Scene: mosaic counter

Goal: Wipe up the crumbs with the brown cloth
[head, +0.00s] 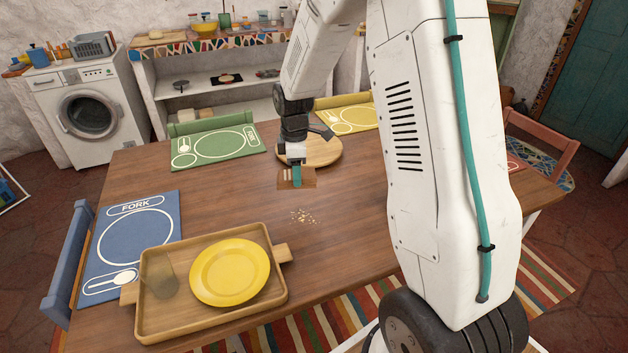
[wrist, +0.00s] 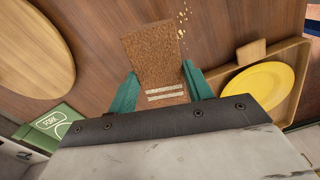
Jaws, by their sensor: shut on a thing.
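The brown cloth (head: 308,180) is held in my gripper (head: 295,172), just above or on the wooden table; I cannot tell whether it touches. In the wrist view the cloth (wrist: 157,58) is a flat brown piece with two pale stripes, between the teal fingers of my gripper (wrist: 160,92). The crumbs (head: 304,216) are a small scatter of pale bits on the table, in front of the cloth in the head view. In the wrist view some crumbs (wrist: 182,20) show just right of the cloth's far end. Others may be hidden by it.
A wooden tray (head: 180,325) with a yellow plate (head: 229,272) and a clear glass (head: 160,275) stands at the front left. A round wooden board (head: 325,152) lies behind my gripper. Blue (head: 135,235), green (head: 215,147) and yellow (head: 350,117) placemats lie along the edges.

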